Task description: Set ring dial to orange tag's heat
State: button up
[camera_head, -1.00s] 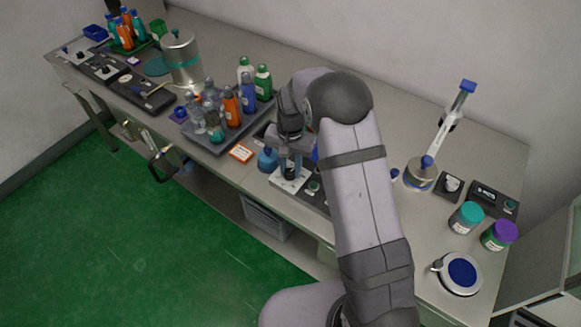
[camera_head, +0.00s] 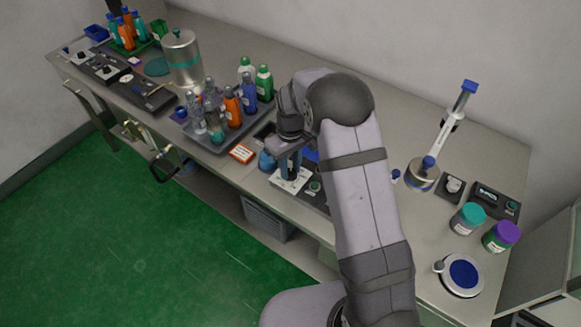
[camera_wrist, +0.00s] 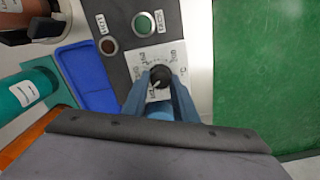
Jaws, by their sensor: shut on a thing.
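The ring dial is a black knob (camera_wrist: 160,77) with a white pointer mark, on a white plate (camera_wrist: 172,52) printed with numbers around it. The numbers are too small and tilted to read surely. My gripper (camera_wrist: 160,80) is shut on the knob, one finger on each side. In the head view my gripper (camera_head: 290,165) points down at the dial's white plate (camera_head: 289,181), and the knob is hidden by the fingers. The orange tag (camera_head: 242,153) is a white card with an orange border, lying left of the dial near the bench's front edge; its writing is not legible.
A green button (camera_wrist: 144,24) and a dark red lamp (camera_wrist: 109,46) sit on the dial's panel. A blue tray (camera_wrist: 88,78) lies beside it. A grey tray (camera_head: 205,146) of bottles stands left. Jars (camera_head: 467,217) and another dial (camera_head: 453,186) stand right.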

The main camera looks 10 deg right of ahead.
aim_at(290, 171)
jog(key=n, duration=0.4)
jog(key=shift+a+n, duration=0.1)
jog(key=shift+n, duration=0.3)
dwell(0.4)
jog(key=o, duration=1.1)
jog(key=shift+c, duration=0.2)
jog(key=shift+r, duration=0.15)
jog(key=shift+r+b, duration=1.05)
jog(key=shift+r, duration=2.55)
